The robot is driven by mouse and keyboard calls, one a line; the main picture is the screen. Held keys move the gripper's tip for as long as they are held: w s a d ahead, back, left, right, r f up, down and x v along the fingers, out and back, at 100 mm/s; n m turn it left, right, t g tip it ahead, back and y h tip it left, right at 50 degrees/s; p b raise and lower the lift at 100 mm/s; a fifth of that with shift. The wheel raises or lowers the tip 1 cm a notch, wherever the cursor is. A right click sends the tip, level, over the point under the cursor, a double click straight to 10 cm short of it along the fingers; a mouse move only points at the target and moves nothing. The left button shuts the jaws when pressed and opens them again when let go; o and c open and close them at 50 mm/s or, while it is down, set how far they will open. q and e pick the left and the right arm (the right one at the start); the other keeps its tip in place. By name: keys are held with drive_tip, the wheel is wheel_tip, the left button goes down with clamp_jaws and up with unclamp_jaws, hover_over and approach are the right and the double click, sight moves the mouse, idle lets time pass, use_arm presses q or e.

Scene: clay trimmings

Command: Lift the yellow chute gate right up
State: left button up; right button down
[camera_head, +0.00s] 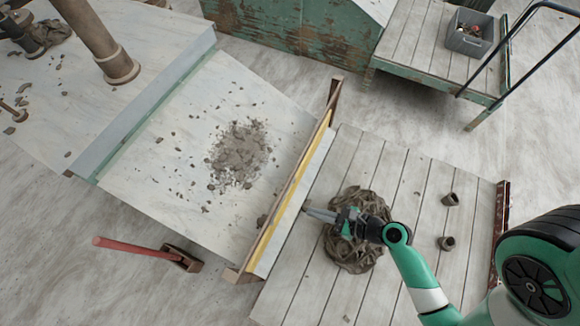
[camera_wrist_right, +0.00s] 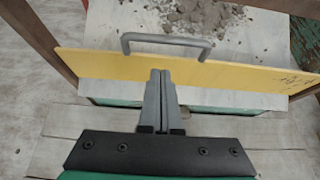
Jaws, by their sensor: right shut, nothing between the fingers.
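The yellow chute gate (camera_head: 262,246) stands across the lower end of the pale chute and shows nearly edge-on in the head view. In the right wrist view the gate (camera_wrist_right: 240,77) is a wide yellow board with a grey bar handle (camera_wrist_right: 168,39) on it. My right gripper (camera_head: 308,211) is shut and empty, its fingers pointing at the gate from the plank side. In the right wrist view its fingertips (camera_wrist_right: 160,73) appear just below the handle, in front of the board; whether they touch it cannot be told. My left gripper is not in view.
Grey clay trimmings (camera_head: 240,150) lie on the chute (camera_head: 140,175) behind the gate. Wooden posts (camera_wrist_right: 38,35) flank the gate.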

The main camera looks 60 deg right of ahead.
drive_tip(key=d+b+x, duration=0.1)
drive_tip(key=b+x, duration=0.3)
drive_tip(key=x, duration=0.6)
drive_tip(key=shift+w+a, duration=0.15)
drive_tip(key=shift+a, duration=0.1)
drive_tip(key=shift+r, duration=0.1)
wheel_tip(320, 180, up, 5)
drive_tip(key=p, duration=0.6)
